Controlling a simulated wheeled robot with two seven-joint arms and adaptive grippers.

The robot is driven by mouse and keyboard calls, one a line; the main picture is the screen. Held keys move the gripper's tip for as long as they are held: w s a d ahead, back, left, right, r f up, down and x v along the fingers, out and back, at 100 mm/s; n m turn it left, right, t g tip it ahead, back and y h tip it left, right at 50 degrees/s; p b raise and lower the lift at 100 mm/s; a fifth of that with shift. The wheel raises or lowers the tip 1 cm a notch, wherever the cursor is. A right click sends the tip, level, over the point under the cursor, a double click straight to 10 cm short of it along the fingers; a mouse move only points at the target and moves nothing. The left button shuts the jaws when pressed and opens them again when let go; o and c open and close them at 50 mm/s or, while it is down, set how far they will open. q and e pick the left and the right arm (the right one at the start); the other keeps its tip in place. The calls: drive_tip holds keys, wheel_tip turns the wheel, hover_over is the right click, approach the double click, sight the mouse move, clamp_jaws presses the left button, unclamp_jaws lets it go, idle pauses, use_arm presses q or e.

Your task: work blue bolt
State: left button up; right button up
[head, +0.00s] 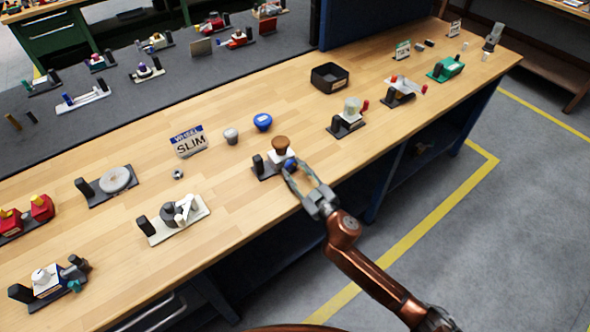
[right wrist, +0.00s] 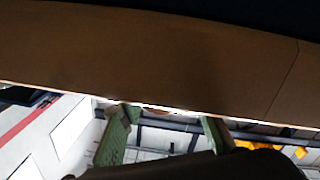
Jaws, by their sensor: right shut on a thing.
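The blue bolt (head: 290,164) shows as a small blue knob at the right side of a small valve unit (head: 273,163) near the bench's front edge. The unit has a dark base with a black upright grip, a white body and a brown cap (head: 281,144) on top. My right gripper (head: 291,169) reaches in from the front right and is shut on the blue bolt, its fingers partly covering it. In the right wrist view the two green-grey fingers (right wrist: 163,125) stand apart; their tips and the bolt cannot be made out. My left gripper is not in view.
The wooden bench (head: 228,189) holds several other valve units. A unit with a pale cylinder (head: 353,108) stands to the right.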

idle(0.3)
drive_tip(key=o, duration=1.2)
drive_tip(key=shift+c, duration=0.2)
drive_tip(key=v, duration=1.2)
drive_tip(key=shift+s, duration=0.1)
